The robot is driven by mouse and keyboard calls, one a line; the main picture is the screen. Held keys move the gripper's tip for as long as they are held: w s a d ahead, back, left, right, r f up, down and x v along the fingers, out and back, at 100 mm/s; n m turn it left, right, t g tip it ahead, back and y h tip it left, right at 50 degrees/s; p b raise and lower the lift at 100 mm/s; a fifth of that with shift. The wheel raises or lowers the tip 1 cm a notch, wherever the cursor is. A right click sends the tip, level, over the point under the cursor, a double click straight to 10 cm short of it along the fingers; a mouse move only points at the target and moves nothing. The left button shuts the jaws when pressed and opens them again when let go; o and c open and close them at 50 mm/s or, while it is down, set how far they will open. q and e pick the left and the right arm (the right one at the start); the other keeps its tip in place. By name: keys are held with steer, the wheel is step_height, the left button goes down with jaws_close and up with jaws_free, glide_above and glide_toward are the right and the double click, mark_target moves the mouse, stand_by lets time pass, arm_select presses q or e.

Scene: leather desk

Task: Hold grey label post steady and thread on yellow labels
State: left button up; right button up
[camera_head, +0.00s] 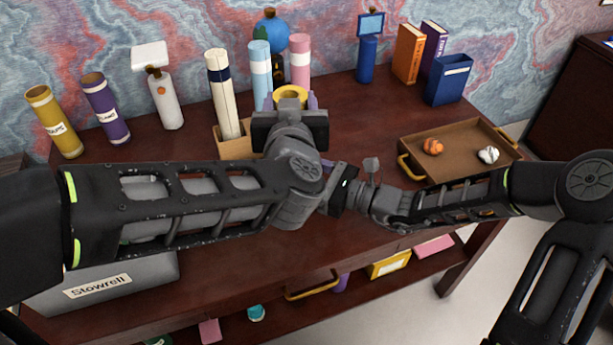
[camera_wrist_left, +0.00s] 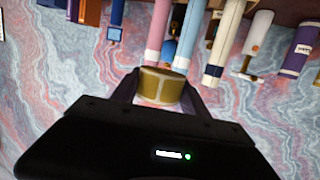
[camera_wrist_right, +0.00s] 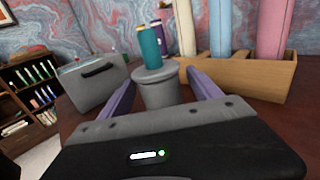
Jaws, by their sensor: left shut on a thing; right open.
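My left gripper (camera_head: 290,101) is shut on a yellow label (camera_head: 291,92), a ring-shaped piece held above the desk in front of the tubes. The label also shows between the fingers in the left wrist view (camera_wrist_left: 160,87). In the right wrist view, the grey label post (camera_wrist_right: 158,88), a short cylinder with a wider disc on top, stands between the spread purple fingers of my right gripper (camera_wrist_right: 162,82). That gripper is open; I cannot tell whether a finger touches the post. In the head view my left arm hides the post and the right fingertips.
A wooden holder (camera_head: 233,149) with upright tubes stands behind my left arm. A teal cylinder (camera_wrist_right: 150,48) rises behind the post; contact is unclear. A grey box (camera_head: 110,285) sits front left. A brown tray (camera_head: 445,170) with two crumpled balls is at right. Bare desk (camera_head: 360,115) lies back right.

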steer(key=c, duration=1.5)
steer(key=shift+c, duration=0.2)
arm_select(q)
steer(key=w+a, duration=0.5)
steer(key=a, duration=0.4)
steer(key=s+d+f+m+g+h, duration=0.1)
steer(key=d+f+m+h, duration=0.1)
steer(key=d+h, duration=0.1)
steer(key=s+d+f+m+g+h, duration=0.1)
steer(key=s+d+f+m+h, duration=0.1)
steer(key=d+h, duration=0.1)
steer(key=s+d+f+m+g+h, duration=0.1)
steer(key=s+d+f+m+h, duration=0.1)
steer(key=d+m+h, duration=0.1)
steer(key=shift+s, duration=0.1)
steer(key=shift+r, duration=0.1)
